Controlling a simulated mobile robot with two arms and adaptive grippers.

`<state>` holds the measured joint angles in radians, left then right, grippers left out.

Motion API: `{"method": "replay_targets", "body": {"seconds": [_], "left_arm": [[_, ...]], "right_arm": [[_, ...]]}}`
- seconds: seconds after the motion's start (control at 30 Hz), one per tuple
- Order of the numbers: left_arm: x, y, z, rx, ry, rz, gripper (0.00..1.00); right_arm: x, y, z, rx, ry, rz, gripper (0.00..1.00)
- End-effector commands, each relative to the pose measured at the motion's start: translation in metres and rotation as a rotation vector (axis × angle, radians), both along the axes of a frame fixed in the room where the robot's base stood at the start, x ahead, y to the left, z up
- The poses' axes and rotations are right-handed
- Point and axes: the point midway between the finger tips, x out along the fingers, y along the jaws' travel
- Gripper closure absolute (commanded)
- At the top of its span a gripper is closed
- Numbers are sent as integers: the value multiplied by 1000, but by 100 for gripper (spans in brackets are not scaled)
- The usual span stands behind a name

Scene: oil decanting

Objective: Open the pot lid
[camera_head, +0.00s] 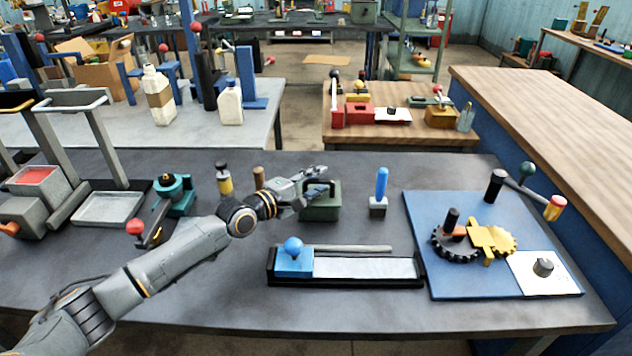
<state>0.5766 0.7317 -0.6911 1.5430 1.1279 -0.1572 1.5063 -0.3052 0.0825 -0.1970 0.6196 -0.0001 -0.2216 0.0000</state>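A dark green box-shaped container (322,212) stands near the back middle of the dark table; it may be the pot, but I cannot tell for sure. My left gripper (322,181) is over its top and hides much of it, so I cannot make out a lid or handle. Whether the fingers touch it or hold anything is too small to tell. My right gripper is out of view.
The dark table (215,292) also bears a black tray with a blue-knobbed slider (293,258), a blue-handled block (379,197), and a blue board with gears (418,210). A teal crank device (176,193) stands left of my forearm. Bare tabletop lies at the front.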

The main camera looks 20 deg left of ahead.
Motion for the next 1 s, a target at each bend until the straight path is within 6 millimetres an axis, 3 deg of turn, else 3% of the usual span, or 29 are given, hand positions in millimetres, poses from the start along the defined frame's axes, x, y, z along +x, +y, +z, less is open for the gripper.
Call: {"method": "replay_targets", "body": {"seconds": [0.07, 0.23, 0.67, 1.0], "left_arm": [[0, 0, 0, 0, 0, 0, 66], [0, 0, 0, -1, 0, 0, 100], [0, 0, 3, -4, 15, 0, 100], [4, 1, 21, -53, 181, 1, 100]], "right_arm": [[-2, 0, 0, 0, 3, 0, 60], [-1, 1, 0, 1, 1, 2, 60], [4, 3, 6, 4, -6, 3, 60], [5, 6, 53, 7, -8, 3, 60]]}}
